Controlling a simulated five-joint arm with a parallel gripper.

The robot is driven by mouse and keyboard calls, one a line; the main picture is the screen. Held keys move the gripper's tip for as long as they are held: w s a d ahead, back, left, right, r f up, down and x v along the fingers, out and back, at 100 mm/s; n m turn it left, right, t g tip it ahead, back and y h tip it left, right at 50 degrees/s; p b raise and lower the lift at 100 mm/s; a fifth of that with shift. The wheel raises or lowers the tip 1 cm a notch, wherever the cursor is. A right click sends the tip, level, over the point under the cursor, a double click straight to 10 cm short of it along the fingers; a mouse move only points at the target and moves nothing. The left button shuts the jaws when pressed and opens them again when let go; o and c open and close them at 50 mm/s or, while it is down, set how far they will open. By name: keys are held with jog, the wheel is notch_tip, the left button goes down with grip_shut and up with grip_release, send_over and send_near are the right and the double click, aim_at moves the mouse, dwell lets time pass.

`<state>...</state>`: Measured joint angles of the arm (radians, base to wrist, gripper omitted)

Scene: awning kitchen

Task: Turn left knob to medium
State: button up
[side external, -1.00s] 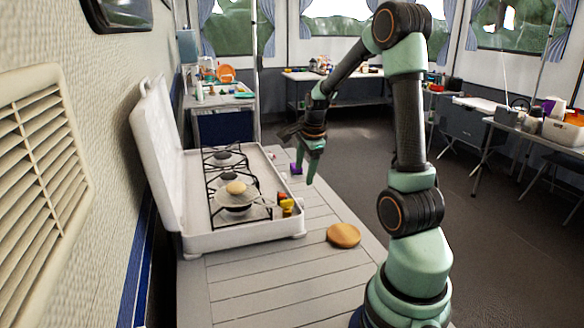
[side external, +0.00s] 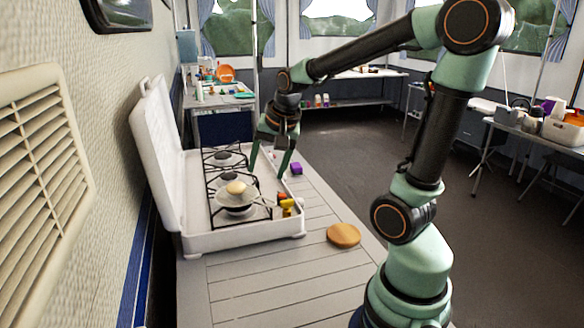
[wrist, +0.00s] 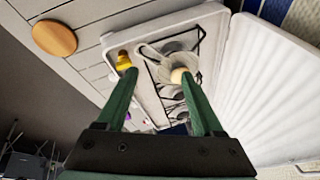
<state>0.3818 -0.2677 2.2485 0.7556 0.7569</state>
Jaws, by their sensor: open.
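A white camping stove (side external: 207,243) stands on the slatted table with its lid open. Its knobs are too small or hidden to make out, so I cannot tell how the left knob is set. My gripper (side external: 266,176) is open and empty, pointing down over the front right side of the stove; whether it touches anything is unclear. In the wrist view its two fingers (wrist: 158,74) spread across the stove's front edge and the pan. The pan (side external: 226,199), with a pale round thing (side external: 236,188) on it, sits on the near burner.
A round wooden disc (side external: 343,236) lies at front right. The raised white lid (side external: 160,150) blocks the left side. The table's near end is clear.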

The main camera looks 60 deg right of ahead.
jog(key=shift+s+a+r+n, duration=0.15)
jog(key=shift+a+r+n, duration=0.05)
jog(key=shift+a+n, duration=0.45)
jog(key=shift+s+a+r+n, duration=0.25)
jog(key=shift+a+n, duration=0.3)
jog(key=shift+a, duration=0.25)
jog(key=shift+s+a+r+n, duration=0.1)
jog(key=shift+a+r+n, duration=0.1)
jog(key=shift+a+n, duration=0.45)
jog(key=shift+t, duration=0.3)
jog(key=m+g+y, duration=0.2)
jog(key=m+g, duration=0.3)
jog(key=m, duration=1.3)
send_over(300, 199)
notch_tip(300, 199, down, 9)
notch_tip(300, 199, down, 12)
jog(key=shift+w+f, duration=0.1)
grip_shut()
